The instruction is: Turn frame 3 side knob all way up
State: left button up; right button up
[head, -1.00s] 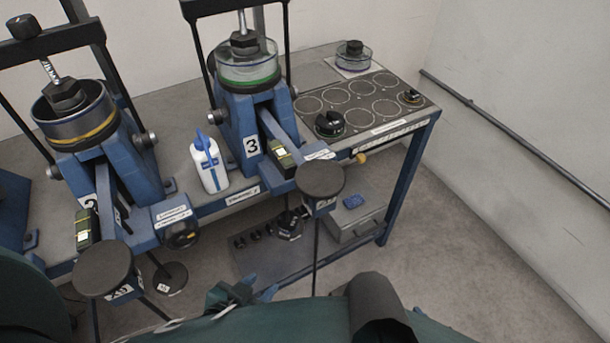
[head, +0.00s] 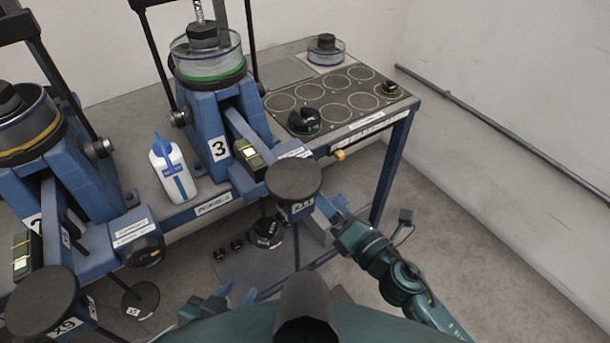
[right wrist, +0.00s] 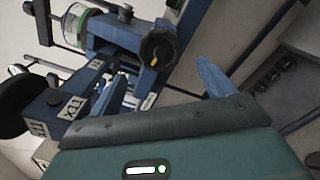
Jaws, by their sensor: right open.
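Frame 3 (head: 218,148) is a blue stand with a "3" label, carrying a clear, green-banded cup. Its side knob (right wrist: 160,47) is black and lobed with a yellow mark, seen in the right wrist view; in the head view it is hidden, apparently behind the round black pad (head: 293,178). My right gripper (head: 330,207) is open and empty, below and right of that pad. In the right wrist view its blue fingers (right wrist: 165,85) are spread, with the knob beyond the gap, not touched. My left gripper (head: 237,293) is low near my body, its blue tips apart and empty.
Frame 2 (head: 75,165) stands left with its own black side knob (head: 148,248) and round pad (head: 40,300). A white bottle (head: 173,172) stands between the frames. A panel with black knobs (head: 305,121) lies right. Floor at the right is clear.

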jog(key=x, duration=0.9)
jog(key=shift+w, duration=0.1)
jog(key=shift+c, duration=0.2)
jog(key=c, duration=1.2)
